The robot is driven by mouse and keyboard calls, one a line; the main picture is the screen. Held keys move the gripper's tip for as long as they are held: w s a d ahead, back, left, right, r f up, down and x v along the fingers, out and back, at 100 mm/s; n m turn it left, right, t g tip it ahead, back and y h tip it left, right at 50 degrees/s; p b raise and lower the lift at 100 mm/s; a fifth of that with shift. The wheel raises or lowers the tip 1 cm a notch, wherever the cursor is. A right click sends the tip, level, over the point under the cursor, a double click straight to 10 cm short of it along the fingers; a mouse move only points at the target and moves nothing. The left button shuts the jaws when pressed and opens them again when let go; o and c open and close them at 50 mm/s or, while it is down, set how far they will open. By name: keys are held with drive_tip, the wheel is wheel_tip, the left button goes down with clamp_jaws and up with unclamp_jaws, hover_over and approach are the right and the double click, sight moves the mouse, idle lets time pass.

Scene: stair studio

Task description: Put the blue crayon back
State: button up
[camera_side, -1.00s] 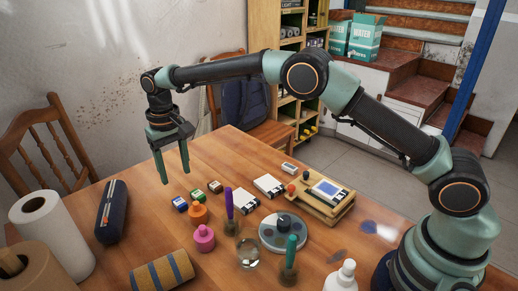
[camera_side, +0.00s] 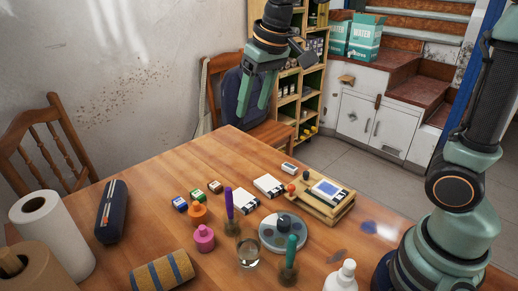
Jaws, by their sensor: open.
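I cannot make out a blue crayon for certain among the small things on the table. A dark blue case (camera_side: 111,212) lies at the table's left side, with some small coloured detail at its lower end. A small box with a blue side (camera_side: 180,204) stands near the middle of the table, beside a green box (camera_side: 196,196) and a brown one (camera_side: 215,187). My gripper (camera_side: 254,108) points down, high above the far edge of the table. Its two fingers are apart with nothing between them.
Bottles, orange (camera_side: 197,214) and pink (camera_side: 204,238), a purple-handled brush (camera_side: 229,205), a glass (camera_side: 247,250), a grey round palette (camera_side: 284,232) and a wooden stand (camera_side: 322,199) crowd the middle. A paper roll (camera_side: 52,235) stands left. The table's far left part is clear.

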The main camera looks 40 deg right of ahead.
drive_tip(key=s+d+f+t, duration=0.1)
drive_tip(key=s+d, duration=0.1)
drive_tip(key=s, duration=0.4)
drive_tip(key=s+d+f+t, duration=0.1)
drive_tip(key=s+d+f, duration=0.1)
drive_tip(key=s, duration=0.4)
drive_tip(key=shift+d+f, duration=0.15)
drive_tip(key=shift+d, duration=0.6)
